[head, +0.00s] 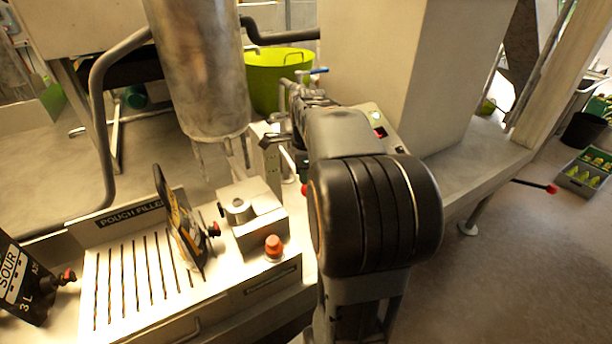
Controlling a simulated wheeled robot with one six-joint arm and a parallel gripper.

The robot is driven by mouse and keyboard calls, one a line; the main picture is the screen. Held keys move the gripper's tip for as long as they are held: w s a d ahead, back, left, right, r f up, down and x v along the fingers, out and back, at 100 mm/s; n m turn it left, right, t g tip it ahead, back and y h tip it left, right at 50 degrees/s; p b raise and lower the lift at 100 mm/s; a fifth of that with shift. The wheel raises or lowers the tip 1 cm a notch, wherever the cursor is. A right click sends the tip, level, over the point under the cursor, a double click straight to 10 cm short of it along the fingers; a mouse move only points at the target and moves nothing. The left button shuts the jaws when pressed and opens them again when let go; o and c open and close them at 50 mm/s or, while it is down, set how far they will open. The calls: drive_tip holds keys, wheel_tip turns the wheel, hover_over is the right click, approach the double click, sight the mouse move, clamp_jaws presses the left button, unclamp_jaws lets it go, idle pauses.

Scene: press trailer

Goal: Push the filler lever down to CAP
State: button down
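The pouch filler (130,262) is a pale metal station with a slotted tray and a "POUCH FILLER" label, at the lower left in the head view. A small metal block with a round fitting (238,210) stands at its right end. I cannot clearly make out the filler lever; a small red knob (304,189) shows beside my arm and may be part of it. No CAP mark is readable. My arm reaches away from the camera over the filler's right side. My gripper is not clearly visible among the metal parts beyond my arm, so its opening and any contact are hidden.
A dark pouch (186,235) stands on the slotted tray; another pouch marked "SOUR" (20,280) leans at far left. An orange-red button (273,246) sits at the tray's right. A steel cylinder (200,70) hangs above. A red-ended bar (535,185) sticks out at right.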

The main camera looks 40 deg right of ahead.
wheel_tip(320, 180, up, 8)
drive_tip(key=p, duration=0.6)
drive_tip(key=shift+f, duration=0.1)
